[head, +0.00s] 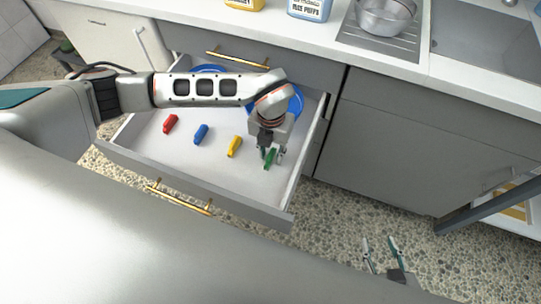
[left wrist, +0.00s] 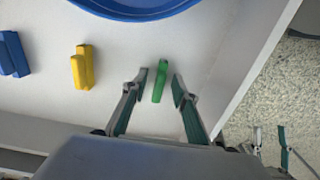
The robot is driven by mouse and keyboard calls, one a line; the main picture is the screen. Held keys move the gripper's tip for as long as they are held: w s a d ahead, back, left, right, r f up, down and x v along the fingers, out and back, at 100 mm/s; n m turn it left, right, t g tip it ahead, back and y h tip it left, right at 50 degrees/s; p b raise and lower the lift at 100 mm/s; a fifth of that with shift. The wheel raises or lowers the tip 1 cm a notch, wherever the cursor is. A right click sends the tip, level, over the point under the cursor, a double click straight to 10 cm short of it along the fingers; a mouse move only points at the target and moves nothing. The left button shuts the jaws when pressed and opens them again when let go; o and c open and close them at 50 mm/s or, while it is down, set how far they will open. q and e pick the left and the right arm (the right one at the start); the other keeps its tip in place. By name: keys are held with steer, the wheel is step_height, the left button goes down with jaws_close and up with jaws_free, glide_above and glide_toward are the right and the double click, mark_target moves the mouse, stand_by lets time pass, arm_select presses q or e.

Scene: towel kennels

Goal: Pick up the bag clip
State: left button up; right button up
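A green clip (head: 269,160) lies in the open drawer near its right side; it also shows in the left wrist view (left wrist: 160,82). A yellow clip (head: 234,147), a blue clip (head: 201,134) and a red clip (head: 170,123) lie to its left. My left gripper (left wrist: 160,86) is open over the green clip, with one finger on each side and visible gaps between. In the head view my left gripper (head: 271,153) hides part of that clip. My right gripper (head: 381,247) is open and empty, outside the drawer above the pebbled floor.
The drawer (head: 185,177) has raised walls close to the right of the green clip. Blue round dishes (head: 296,103) sit at the back of the drawer. The counter (head: 300,45) above holds containers and a metal bowl (head: 385,16). An open dishwasher-like door stands far right.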

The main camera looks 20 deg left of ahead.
arm_select(q)
jaws_close()
